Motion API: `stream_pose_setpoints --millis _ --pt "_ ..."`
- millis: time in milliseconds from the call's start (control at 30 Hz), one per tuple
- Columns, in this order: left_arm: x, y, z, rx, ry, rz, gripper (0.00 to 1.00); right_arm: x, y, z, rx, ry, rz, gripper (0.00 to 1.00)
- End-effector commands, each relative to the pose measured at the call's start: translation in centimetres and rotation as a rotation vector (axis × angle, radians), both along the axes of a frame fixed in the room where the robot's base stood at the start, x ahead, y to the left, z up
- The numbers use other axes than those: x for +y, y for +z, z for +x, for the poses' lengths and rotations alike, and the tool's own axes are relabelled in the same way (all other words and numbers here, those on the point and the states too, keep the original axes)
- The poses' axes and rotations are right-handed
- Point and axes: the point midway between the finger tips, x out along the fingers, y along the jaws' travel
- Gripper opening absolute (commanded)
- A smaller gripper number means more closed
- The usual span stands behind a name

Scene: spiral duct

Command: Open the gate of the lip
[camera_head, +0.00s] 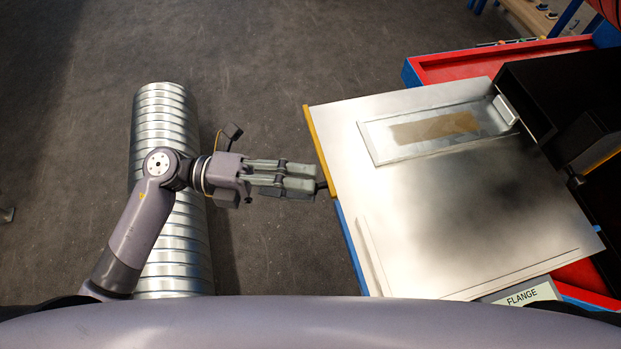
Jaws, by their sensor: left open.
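A flat metal plate (450,215) lies at the right, with a yellow strip (316,146) along its left edge. No part is clearly marked as the lip's gate, so I cannot tell whether it is this strip. My left gripper (314,180) reaches in from the left, with its fingertips at the lower end of the strip. A small dark piece shows at the fingertips; I cannot tell whether they touch it. The gripper is open, though its fingers look close together from above. My right gripper is not in view.
A framed window (436,127) with a brown patch lies on the plate. A black machine body (570,100) stands at the right, over a red surface (480,62). A FLANGE label (530,295) is at the front. A ribbed spiral duct (160,105) lies on open floor beneath my left arm.

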Motion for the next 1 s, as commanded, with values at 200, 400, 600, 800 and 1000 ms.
stream_pose_setpoints --millis 200,400,600,800,1000 --pt "-1.8 0.0 -0.2 0.0 0.001 -0.001 0.41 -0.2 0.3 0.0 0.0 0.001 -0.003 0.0" --pt "-2.0 0.0 -0.2 0.001 0.001 0.0 0.41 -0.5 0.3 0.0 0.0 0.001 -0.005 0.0" --pt "-2.0 0.0 -0.3 0.001 0.001 0.0 0.34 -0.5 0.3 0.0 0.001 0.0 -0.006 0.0" --pt "-2.0 0.0 -0.3 0.001 0.0 0.0 0.2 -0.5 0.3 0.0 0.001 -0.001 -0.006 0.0" --pt "-2.0 0.0 -0.3 0.001 0.0 0.0 0.07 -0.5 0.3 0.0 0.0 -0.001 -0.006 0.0"
